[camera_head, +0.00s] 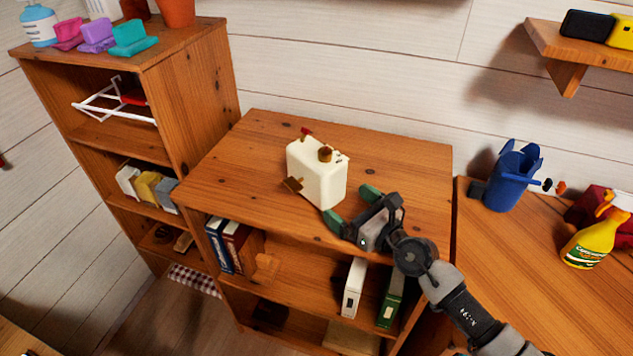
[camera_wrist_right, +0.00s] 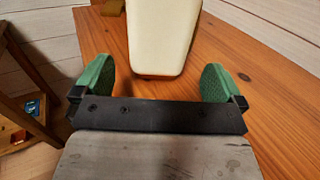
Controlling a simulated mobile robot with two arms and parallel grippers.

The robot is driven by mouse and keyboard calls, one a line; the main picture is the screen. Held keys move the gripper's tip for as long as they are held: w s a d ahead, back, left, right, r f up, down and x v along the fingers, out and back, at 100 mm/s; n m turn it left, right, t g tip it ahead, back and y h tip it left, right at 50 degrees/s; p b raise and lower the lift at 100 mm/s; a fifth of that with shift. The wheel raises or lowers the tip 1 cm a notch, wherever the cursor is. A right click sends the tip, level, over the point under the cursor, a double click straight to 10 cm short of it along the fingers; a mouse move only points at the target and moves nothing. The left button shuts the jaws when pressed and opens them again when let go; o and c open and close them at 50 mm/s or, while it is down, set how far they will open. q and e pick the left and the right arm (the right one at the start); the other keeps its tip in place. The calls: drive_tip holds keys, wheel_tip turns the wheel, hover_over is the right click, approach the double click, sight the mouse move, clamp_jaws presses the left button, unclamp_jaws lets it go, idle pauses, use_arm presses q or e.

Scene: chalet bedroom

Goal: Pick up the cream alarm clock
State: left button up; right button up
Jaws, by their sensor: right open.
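The cream alarm clock (camera_head: 318,178) is a boxy cream body with brown knobs and a small red part on top. It stands on the wooden top (camera_head: 250,150) of the middle shelf unit. My right gripper (camera_head: 350,207) is open, with green finger pads, just right of and in front of the clock. In the right wrist view, the clock (camera_wrist_right: 162,35) is ahead and between the lines of the two green fingers (camera_wrist_right: 158,82). Its upper part is cut off there. I see no contact between fingers and clock. My left gripper is not in view.
A taller shelf (camera_head: 190,95) stands at the left, with bottles and colourful items on top. A blue bin (camera_head: 512,178) and a yellow spray bottle (camera_head: 592,240) stand on the right surface. A wall shelf (camera_head: 560,50) hangs upper right. The wooden top around the clock is clear.

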sight(326, 187)
drive_tip(key=x, duration=0.7)
drive_tip(key=shift+a+r+b, duration=0.1)
drive_tip(key=shift+a+b, duration=0.1)
drive_tip(key=shift+b, duration=0.1)
drive_tip(key=c, duration=0.9)
drive_tip(key=shift+r, duration=0.1)
drive_tip(key=shift+c, duration=1.2)
